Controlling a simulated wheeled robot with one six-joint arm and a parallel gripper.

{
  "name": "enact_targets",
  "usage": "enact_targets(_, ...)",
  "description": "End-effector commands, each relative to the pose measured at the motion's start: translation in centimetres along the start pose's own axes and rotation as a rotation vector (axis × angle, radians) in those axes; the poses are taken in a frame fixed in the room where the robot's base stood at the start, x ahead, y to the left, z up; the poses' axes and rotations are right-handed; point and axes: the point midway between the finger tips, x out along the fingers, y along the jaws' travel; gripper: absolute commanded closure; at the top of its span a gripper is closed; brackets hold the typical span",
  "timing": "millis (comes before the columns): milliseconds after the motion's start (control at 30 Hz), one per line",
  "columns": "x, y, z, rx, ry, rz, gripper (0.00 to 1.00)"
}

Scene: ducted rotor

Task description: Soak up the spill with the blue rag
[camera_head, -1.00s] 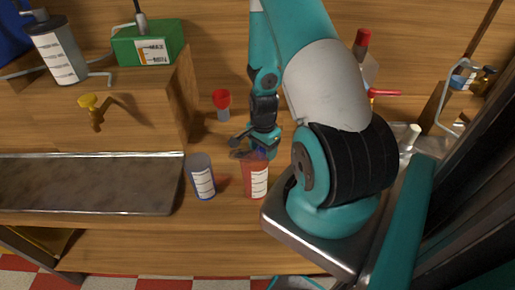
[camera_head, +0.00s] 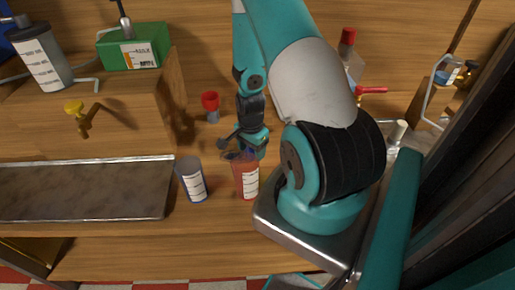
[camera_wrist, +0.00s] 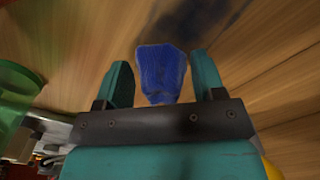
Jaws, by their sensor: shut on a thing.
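My gripper (camera_wrist: 163,66) is shut on the blue rag (camera_wrist: 161,76), which shows as a bunched blue lump between the two teal fingers in the wrist view. In the head view, my gripper (camera_head: 244,152) points down over the wooden bench, just behind the red cup; the rag is mostly hidden there. A dark patch (camera_wrist: 222,18) on the wood lies beyond the rag in the wrist view. I cannot tell whether it is the spill or a shadow. No spill shows clearly in the head view.
A red cup (camera_head: 246,180) and a grey cup (camera_head: 192,182) with labels stand close in front of my gripper. A small red-topped item (camera_head: 210,104) stands behind left. A metal tray (camera_head: 85,190) lies left, below a wooden block (camera_head: 120,105) with a green box (camera_head: 134,46).

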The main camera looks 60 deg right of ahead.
Motion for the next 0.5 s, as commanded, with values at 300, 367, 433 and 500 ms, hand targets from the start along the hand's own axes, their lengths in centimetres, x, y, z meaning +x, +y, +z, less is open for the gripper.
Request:
enact_targets(300, 0.1, -1.1, 1.1, -0.003, 0.000, 0.000, 0.56)
enact_targets(367, 0.2, -1.5, 1.5, -0.004, 0.000, 0.000, 0.56)
enact_targets(433, 0.2, -1.9, 1.9, -0.003, 0.000, 0.000, 0.56)
enact_targets(500, 0.3, -2.3, 2.3, -0.003, 0.000, 0.000, 0.56)
